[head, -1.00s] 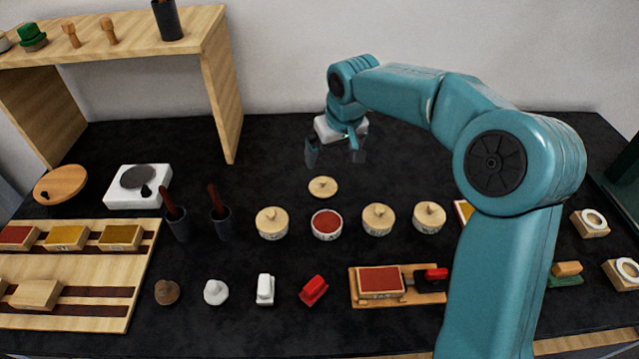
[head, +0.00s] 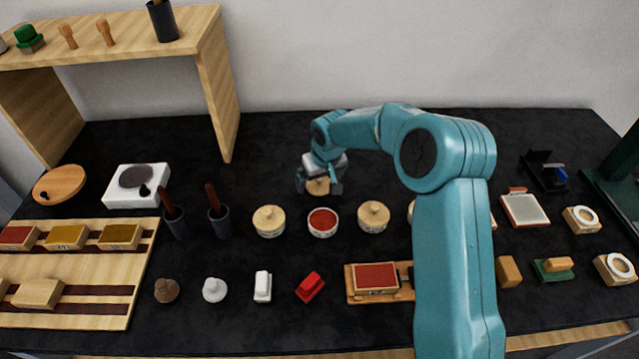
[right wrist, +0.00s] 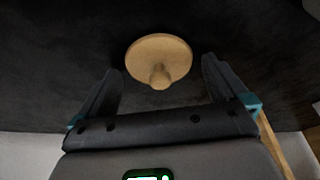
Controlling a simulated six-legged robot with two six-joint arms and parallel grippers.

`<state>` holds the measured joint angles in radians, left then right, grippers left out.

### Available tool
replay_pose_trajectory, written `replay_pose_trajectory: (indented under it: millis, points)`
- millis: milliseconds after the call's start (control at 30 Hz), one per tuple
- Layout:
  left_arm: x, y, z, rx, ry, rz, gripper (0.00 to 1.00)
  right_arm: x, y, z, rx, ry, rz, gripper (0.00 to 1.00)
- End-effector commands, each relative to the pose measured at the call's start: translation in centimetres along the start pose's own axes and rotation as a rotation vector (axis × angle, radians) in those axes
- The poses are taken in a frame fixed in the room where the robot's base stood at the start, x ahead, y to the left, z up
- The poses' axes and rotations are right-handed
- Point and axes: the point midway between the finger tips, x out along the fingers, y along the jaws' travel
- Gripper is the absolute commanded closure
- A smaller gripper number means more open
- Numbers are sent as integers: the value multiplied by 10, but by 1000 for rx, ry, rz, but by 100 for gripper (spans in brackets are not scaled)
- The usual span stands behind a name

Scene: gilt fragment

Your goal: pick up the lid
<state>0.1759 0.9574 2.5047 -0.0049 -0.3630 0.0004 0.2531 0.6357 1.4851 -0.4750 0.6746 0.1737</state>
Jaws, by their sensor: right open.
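The lid (head: 318,187) is a round, pale wooden disc with a knob. It lies on the black table behind the open pot of red paste (head: 322,222). In the right wrist view the lid (right wrist: 158,58) shows whole, its knob pointing toward my jaws. My right gripper (head: 320,190) is open and empty, just above the lid, with one finger to each side of it. In the right wrist view the two fingers (right wrist: 160,88) stand apart and the lid is a little beyond their tips. My left gripper is not in view.
Lidded pots (head: 269,221) and (head: 373,216) stand on both sides of the open pot. Dark cups with brushes (head: 219,222) stand to the left. A wooden shelf (head: 215,85) rises at the back left. The table behind the lid is clear.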

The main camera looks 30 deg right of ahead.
Motion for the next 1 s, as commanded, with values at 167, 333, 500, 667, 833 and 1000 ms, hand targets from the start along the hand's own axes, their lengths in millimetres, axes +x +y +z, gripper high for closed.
replay_pose_trajectory:
  millis: [167,333,500,667,833,1000]
  points:
    - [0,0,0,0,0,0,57,0,0,0,0,0,0,16]
    - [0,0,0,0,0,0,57,0,0,0,0,0,0,54]
    - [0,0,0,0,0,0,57,0,0,0,0,0,0,54]
    - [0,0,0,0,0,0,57,-2,0,0,0,1,0,54]
    - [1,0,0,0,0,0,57,-13,0,-5,1,3,0,54]
    - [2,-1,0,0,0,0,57,-44,0,-15,0,7,1,54]
